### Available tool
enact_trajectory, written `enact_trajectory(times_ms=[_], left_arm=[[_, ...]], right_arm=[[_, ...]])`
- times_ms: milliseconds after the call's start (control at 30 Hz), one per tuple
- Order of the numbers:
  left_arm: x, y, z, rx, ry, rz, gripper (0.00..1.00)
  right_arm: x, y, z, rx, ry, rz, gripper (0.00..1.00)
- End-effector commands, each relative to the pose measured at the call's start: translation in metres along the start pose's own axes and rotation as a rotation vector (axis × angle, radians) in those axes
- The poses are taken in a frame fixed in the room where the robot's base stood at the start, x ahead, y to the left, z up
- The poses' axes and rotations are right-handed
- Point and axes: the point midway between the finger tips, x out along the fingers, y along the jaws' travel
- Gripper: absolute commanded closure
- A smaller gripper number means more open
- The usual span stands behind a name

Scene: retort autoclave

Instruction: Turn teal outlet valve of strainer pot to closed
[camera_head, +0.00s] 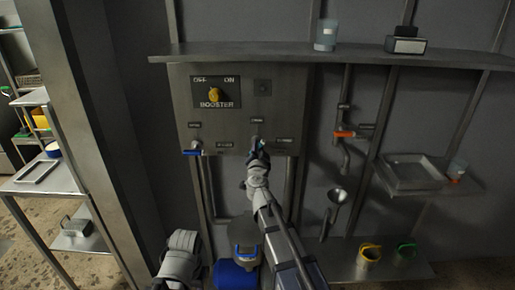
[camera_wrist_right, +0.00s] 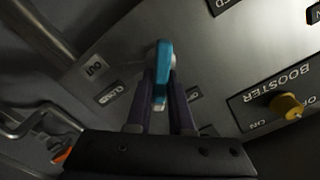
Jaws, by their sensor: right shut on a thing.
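The teal outlet valve handle (camera_wrist_right: 163,70) sits on the grey panel in the right wrist view. It runs from its round pivot down between my right gripper's fingers. In the head view only a small teal part (camera_head: 261,145) shows; the gripper hides the rest. My right gripper (camera_head: 257,150) is at the panel, shut on the handle; its two dark fingers (camera_wrist_right: 158,100) lie on either side of it. A label reading CLOSED (camera_wrist_right: 117,92) is left of the handle in the wrist view, upside down.
A yellow BOOSTER knob (camera_head: 214,95) is up and left on the panel (camera_head: 242,70). A blue-handled valve (camera_head: 194,150) is to the left. An orange-handled tap (camera_head: 344,134) is to the right. A shelf (camera_head: 330,54) runs above. A blue-handled container (camera_head: 242,237) stands below.

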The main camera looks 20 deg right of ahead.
Motion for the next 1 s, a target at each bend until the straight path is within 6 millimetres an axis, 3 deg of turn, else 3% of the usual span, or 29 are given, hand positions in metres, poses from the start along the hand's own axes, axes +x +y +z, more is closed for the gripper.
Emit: enact_trajectory(times_ms=[600, 1000], left_arm=[[0.0043, 0.0004, -0.0002, 0.0, 0.0, 0.0, 0.5], [0.006, 0.0006, -0.0004, 0.0, 0.0, 0.0, 0.5]], right_arm=[[-0.0006, 0.0049, 0.0015, 0.571, 0.0, 0.001, 1.0], [-0.0008, 0.0063, 0.0026, 0.809, 0.0, 0.001, 1.0]])
